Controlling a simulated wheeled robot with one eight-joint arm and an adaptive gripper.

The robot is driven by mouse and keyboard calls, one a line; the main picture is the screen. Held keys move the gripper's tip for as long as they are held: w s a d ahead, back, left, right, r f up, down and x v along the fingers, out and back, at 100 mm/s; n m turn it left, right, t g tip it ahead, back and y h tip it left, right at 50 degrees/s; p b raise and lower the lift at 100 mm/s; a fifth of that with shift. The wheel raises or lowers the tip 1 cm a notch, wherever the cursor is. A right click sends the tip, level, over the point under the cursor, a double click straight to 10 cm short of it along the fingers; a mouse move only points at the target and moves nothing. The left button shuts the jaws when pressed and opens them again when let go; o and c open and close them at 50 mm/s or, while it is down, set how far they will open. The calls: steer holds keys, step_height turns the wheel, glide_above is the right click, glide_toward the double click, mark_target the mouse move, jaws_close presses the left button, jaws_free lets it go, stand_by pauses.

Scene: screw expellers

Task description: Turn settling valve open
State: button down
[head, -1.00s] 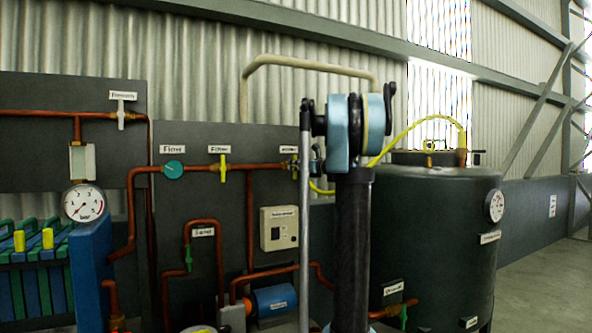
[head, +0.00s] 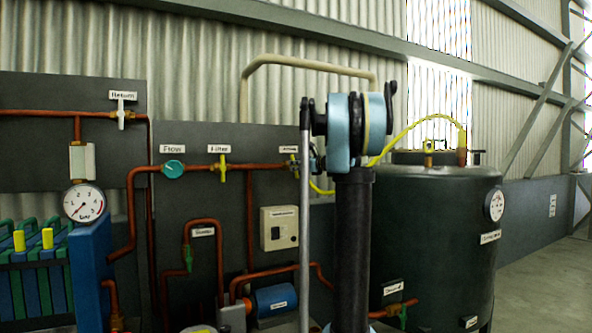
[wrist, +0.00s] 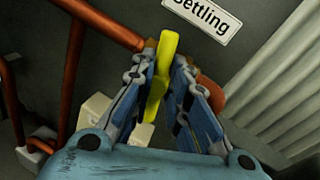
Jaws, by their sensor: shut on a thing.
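The settling valve has a yellow handle (wrist: 167,45), which stands between my gripper's fingers in the wrist view, under the "Settling" label (wrist: 202,16). The handle lies across the line of the copper pipe (wrist: 110,25). My gripper (wrist: 165,62) is shut on the handle, with a blue-grey finger on each side. In the head view the settling valve (head: 293,160) shows as a small yellow patch at the pipe's right end, just left of my arm. My arm hides much of this area, and the fingers are not clear there.
The filter valve (head: 223,168) and the round teal flow fitting (head: 173,170) sit left on the same pipe. A dark tank (head: 435,240) stands right of my arm, with a yellow hose (head: 410,128) on top.

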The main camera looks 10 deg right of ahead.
steer(key=n, duration=0.2)
steer(key=n+h, duration=0.1)
steer(key=n, duration=0.1)
steer(key=a+n+h, duration=0.1)
steer(key=n, duration=0.2)
steer(key=shift+s+f+g, duration=0.2)
steer(key=shift+s+g, duration=0.05)
steer(key=shift+g, duration=0.15)
steer(key=n, duration=0.1)
steer(key=n+h, duration=0.1)
steer(key=shift+a+f+n, duration=0.1)
steer(key=shift+a+n, duration=0.1)
steer(key=shift+n, duration=0.2)
steer(key=shift+s+f+n+h, duration=0.15)
steer(key=shift+n+h, duration=0.55)
steer(key=shift+n, duration=0.5)
steer(key=c, duration=1.6)
jaws_free()
steer(key=shift+d, duration=0.1)
